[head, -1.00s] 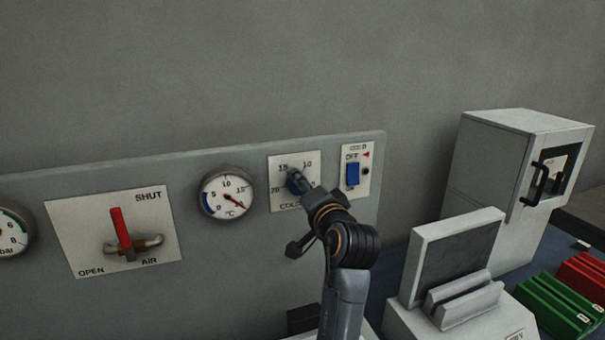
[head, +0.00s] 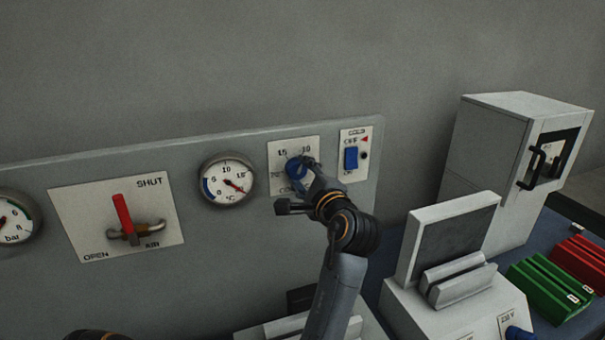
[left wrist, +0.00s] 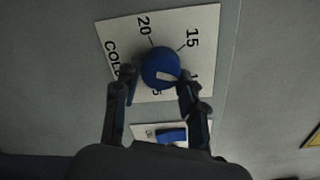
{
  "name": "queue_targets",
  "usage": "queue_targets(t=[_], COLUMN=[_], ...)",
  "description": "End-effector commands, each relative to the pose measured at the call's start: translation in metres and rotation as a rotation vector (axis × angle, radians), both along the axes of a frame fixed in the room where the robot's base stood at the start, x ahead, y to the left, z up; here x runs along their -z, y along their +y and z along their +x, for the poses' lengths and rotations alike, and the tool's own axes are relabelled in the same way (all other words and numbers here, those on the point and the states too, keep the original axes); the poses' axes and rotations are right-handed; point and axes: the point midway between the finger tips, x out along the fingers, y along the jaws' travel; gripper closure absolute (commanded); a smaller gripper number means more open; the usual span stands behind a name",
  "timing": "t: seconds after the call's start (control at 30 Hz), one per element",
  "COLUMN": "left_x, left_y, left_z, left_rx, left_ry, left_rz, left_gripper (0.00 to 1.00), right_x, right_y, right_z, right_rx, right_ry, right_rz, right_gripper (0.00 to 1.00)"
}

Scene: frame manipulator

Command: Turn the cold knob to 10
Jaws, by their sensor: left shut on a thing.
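The blue cold knob (head: 293,172) sits on a white plate (head: 277,153) on the grey panel, with 15 and 10 readable above it in the head view. In the left wrist view, the knob (left wrist: 158,62) has a pale mark on its lower right part. The mark faces the side where the 10 is partly covered by a finger; its exact reading is unclear. My left gripper (left wrist: 157,82) is shut on the knob, one finger on each side. My right gripper is not in view.
A temperature dial (head: 228,180) and a red-handled AIR valve (head: 124,217) are left of the knob. A blue OFF switch (head: 351,158) is close on its right. White devices (head: 447,240) and green (head: 550,287) and red blocks (head: 583,262) stand at the right.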

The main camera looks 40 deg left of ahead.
Motion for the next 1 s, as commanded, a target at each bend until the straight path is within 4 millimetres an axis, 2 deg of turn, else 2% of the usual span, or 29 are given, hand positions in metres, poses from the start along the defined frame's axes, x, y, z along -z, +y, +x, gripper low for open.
queue_targets(t=[0.4, 0.97, 1.0], left_x=[-0.0028, -0.0031, -0.0031], left_y=[0.0005, 0.0005, 0.0005], left_z=[-0.0003, -0.0003, -0.0003], left_rx=[0.0, 0.0, 0.0], left_ry=[0.16, 0.181, 0.181], left_rz=[0.093, 0.105, 0.105], left_gripper=[0.9, 0.9, 0.51], right_x=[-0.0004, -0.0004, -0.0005], right_y=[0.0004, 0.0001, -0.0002], right_z=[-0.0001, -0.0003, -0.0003], right_rx=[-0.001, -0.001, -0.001], right_ry=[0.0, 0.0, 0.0], right_rz=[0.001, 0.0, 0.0], right_gripper=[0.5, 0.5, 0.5])
